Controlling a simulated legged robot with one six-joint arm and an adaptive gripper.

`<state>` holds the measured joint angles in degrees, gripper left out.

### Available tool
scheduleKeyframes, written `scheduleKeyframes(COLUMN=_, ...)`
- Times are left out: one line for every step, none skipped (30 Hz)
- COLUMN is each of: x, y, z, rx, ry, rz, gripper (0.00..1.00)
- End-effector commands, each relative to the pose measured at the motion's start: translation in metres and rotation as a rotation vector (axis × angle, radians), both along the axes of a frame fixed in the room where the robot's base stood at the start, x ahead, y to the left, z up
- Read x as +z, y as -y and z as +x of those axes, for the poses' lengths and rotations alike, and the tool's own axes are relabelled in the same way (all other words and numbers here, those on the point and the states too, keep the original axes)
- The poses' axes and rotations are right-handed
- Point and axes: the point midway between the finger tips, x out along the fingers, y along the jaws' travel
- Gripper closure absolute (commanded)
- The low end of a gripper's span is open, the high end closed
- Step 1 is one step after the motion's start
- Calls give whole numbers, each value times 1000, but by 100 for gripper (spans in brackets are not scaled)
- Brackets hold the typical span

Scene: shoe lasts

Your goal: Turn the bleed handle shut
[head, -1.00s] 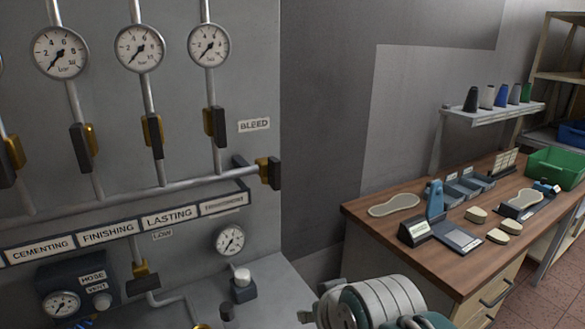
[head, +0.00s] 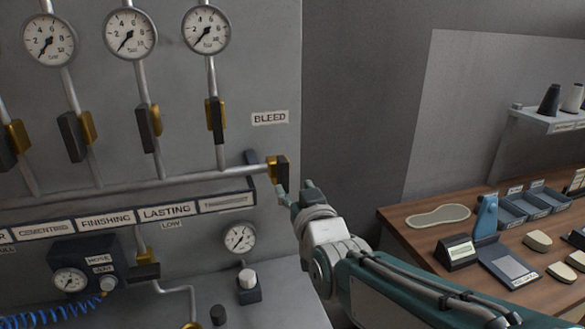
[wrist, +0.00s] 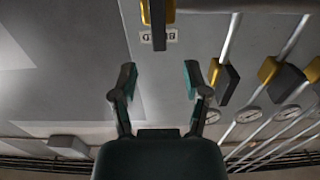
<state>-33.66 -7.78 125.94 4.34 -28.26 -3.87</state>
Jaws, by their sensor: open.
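The bleed valve has a yellow body (head: 271,168) with a dark handle (head: 283,171), at the right end of the long horizontal pipe. The BLEED label (head: 269,118) is on the panel above it. In the wrist view the dark handle (wrist: 159,26) shows at the top, in front of the BLEED label, with the yellow body (wrist: 158,8) by it. My gripper (head: 294,190) is just below and right of the handle in the head view. In the wrist view its two fingers (wrist: 158,80) are spread and empty, with the handle beyond the tips.
Several other valves with dark handles, such as the nearest one (head: 216,116), hang below gauges to the left. A small gauge (head: 240,238) and a knob (head: 248,280) sit below. A wooden workbench (head: 400,222) stands at the right.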

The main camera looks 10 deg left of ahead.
Motion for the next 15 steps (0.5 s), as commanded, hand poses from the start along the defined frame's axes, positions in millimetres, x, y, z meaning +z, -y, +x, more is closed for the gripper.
scheduleKeyframes(x=-1, y=-4, z=8, rx=-1, ry=-2, rz=-1, gripper=40)
scheduleKeyframes(x=0, y=-6, z=12, rx=-1, ry=-1, rz=0, gripper=40)
scheduleKeyframes(x=-1, y=-9, z=18, rx=-1, ry=-2, rz=0, gripper=40)
scheduleKeyframes(x=0, y=-12, z=22, rx=-1, ry=-1, rz=0, gripper=40)
scheduleKeyframes(x=-1, y=-14, z=26, rx=-1, ry=-2, rz=0, gripper=40)
scheduleKeyframes(x=-1, y=-18, z=32, rx=-1, ry=-1, rz=0, gripper=40)
scheduleKeyframes(x=-1, y=-20, z=37, rx=-1, ry=-2, rz=0, gripper=40)
scheduleKeyframes(x=0, y=-22, z=41, rx=-1, ry=-1, rz=0, gripper=40)
scheduleKeyframes(x=-1, y=-25, z=46, rx=-1, ry=-1, rz=0, gripper=40)
scheduleKeyframes(x=0, y=-27, z=50, rx=-2, ry=-1, rz=2, gripper=40)
scheduleKeyframes(x=0, y=-29, z=54, rx=-2, ry=-1, rz=2, gripper=40)
scheduleKeyframes(x=0, y=-32, z=58, rx=-2, ry=-1, rz=2, gripper=40)
scheduleKeyframes(x=0, y=-34, z=61, rx=-2, ry=-1, rz=2, gripper=40)
scheduleKeyframes(x=0, y=-36, z=64, rx=-2, ry=-1, rz=2, gripper=40)
scheduleKeyframes(x=0, y=-38, z=67, rx=-2, ry=-1, rz=1, gripper=40)
